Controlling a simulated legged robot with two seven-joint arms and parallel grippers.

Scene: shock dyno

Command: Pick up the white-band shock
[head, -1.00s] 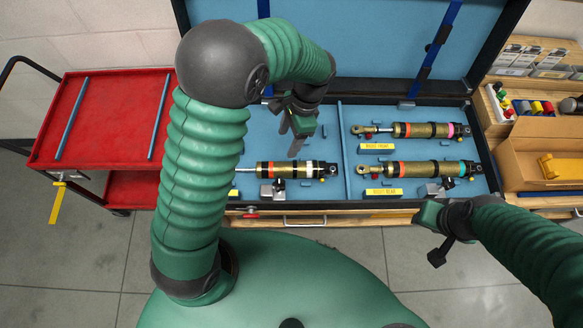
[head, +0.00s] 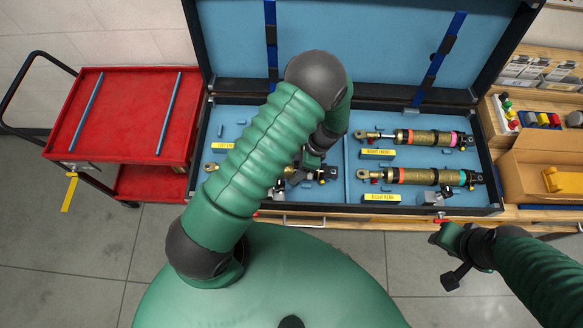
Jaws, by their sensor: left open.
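The white-band shock (head: 329,173) lies in the lower left area of the blue-lined case, mostly hidden behind my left arm. Its dark right end shows, and a brass rod end (head: 210,167) pokes out left of the arm. The white band itself is hard to make out. My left gripper (head: 302,168) is open, pointing down over the shock's body; whether it touches the shock cannot be told. My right gripper (head: 446,262) hangs in front of the case over the floor, away from the shocks; its jaws are too unclear to read.
In the right compartment lie a pink-band shock (head: 432,138) and a teal-band shock (head: 428,176), with yellow labels (head: 378,154). A blue divider (head: 348,160) separates the compartments.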

